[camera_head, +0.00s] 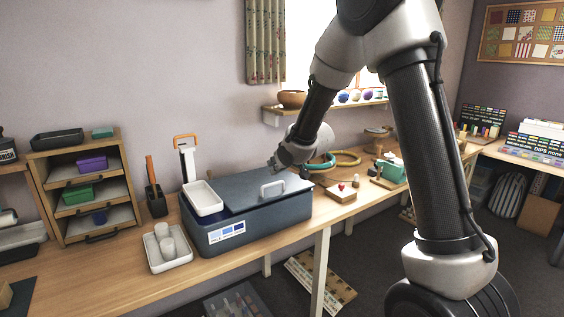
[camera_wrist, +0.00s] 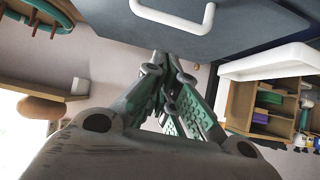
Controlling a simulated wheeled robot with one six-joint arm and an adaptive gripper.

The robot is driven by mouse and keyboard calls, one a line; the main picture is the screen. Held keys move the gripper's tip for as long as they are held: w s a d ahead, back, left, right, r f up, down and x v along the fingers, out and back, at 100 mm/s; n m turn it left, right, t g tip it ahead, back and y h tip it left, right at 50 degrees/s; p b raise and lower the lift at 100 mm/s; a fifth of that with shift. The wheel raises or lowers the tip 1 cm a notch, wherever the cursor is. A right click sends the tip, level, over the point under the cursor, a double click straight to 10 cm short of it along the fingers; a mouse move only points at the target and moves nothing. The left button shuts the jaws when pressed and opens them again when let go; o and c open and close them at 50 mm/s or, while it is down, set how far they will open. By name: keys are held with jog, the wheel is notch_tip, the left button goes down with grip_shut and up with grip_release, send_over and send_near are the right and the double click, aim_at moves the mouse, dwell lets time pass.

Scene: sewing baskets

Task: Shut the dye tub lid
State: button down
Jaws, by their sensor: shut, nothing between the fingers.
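The dye tub (camera_head: 235,232) is a dark blue-grey box with a blue label, standing on the wooden bench. Its lid (camera_head: 240,186) is a grey-blue panel with a white handle (camera_head: 272,188) and lies nearly flat over the tub; I cannot tell whether it is fully seated. The lid (camera_wrist: 230,35) also fills the top of the wrist view, with its handle (camera_wrist: 180,22) showing. My gripper (camera_head: 273,166) is shut and empty, at the lid's back edge. In the wrist view its fingers (camera_wrist: 168,58) point at that edge; contact cannot be told.
A white tray (camera_head: 203,198) sits at the tub's left end. Another white tray (camera_head: 155,262) with white cups stands left of the tub. A wooden drawer unit (camera_head: 62,215) is farther left.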

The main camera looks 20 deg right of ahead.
aim_at(272, 184)
jog(key=shift+w+a+f, duration=0.1)
jog(key=shift+w+f, duration=0.05)
jog(key=shift+f, duration=1.65)
jog(key=shift+s+f, duration=0.15)
jog(key=shift+f, duration=0.45)
jog(key=shift+s+f, duration=0.15)
jog(key=shift+f, duration=0.45)
